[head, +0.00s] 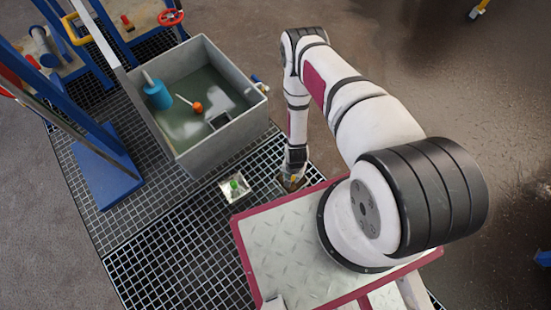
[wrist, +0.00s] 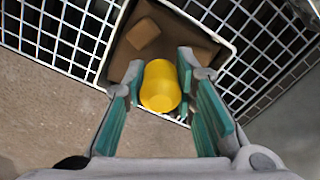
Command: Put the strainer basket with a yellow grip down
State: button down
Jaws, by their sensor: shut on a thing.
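The strainer basket (wrist: 187,20) shows in the wrist view as a pale-rimmed, brown-lined square holder with tan block-like contents. Its yellow grip (wrist: 160,88) stands between the teal-padded fingers of my gripper (wrist: 160,66), which is shut on it. In the head view the basket (head: 288,187) is small and partly hidden under my gripper (head: 294,177), beside the red-edged plate. The fingers cover part of the basket's sides in the wrist view. I cannot tell whether its base touches the grating or hangs just above it.
A similar basket with a green grip (head: 235,187) sits on the grating (head: 180,265) to the left. A red-edged plate (head: 285,260) lies in front.

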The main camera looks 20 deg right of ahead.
jog(key=w+a+f+b, duration=0.1)
jog(key=w+f+b, duration=0.1)
jog(key=w, duration=0.5)
jog(key=w+f+b, duration=0.2)
jog(key=w+b, duration=0.1)
jog(key=w, duration=0.4)
jog(key=shift+a+f+b, duration=0.3)
jog(key=shift+a+f, duration=0.05)
jog(key=shift+a, duration=0.05)
jog(key=shift+f, duration=0.2)
jog(key=c, duration=1.3)
grip_release()
